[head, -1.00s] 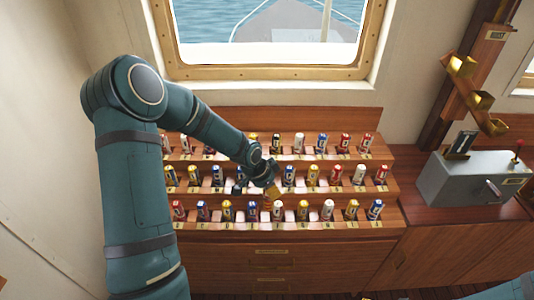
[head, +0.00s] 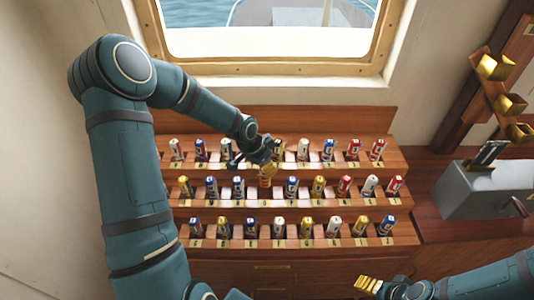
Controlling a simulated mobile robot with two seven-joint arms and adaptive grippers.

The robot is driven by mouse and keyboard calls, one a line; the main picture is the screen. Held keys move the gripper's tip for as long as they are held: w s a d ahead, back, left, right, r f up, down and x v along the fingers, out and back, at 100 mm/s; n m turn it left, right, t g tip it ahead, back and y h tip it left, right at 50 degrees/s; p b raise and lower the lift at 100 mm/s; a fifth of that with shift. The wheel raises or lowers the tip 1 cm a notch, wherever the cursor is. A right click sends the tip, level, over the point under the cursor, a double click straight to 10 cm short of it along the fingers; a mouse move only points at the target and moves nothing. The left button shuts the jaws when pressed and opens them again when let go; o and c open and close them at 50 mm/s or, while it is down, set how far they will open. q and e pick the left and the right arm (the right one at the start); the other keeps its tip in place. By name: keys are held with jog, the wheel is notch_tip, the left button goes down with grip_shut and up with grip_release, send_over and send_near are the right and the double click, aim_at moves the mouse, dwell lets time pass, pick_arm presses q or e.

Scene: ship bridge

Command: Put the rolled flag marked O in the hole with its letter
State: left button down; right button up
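My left gripper (head: 267,168) is over the middle row of the stepped wooden flag rack, near its centre. Its yellow fingers appear shut around the top of a small red-and-yellow rolled flag (head: 264,181), which looks like the one marked O; its letter is too small to read. The flag is upright in line with the middle row, above a small label (head: 264,204). Its lower end is unclear, so I cannot tell how deep it sits in a hole. My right gripper (head: 367,284) is low at the right, apart from the rack and holding nothing visible.
Other rolled flags stand close on both sides, such as a blue one (head: 292,187) and a blue-and-white one (head: 238,187). More fill the back and front rows. A grey box (head: 485,190) stands on the right counter. A window (head: 265,42) is behind.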

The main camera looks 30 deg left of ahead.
aim_at(267, 183)
pick_arm(q)
jog(key=shift+f+b, duration=0.8)
jog(key=shift+f, duration=0.05)
notch_tip(267, 183, down, 5)
jog(key=b, duration=0.3)
jog(key=shift+r+b, duration=0.15)
jog(key=shift+b, duration=0.25)
jog(key=shift+f+b, duration=1.05)
jog(key=shift+f, duration=0.4)
jog(key=c, duration=0.6)
grip_release()
jog(key=shift+r, duration=0.1)
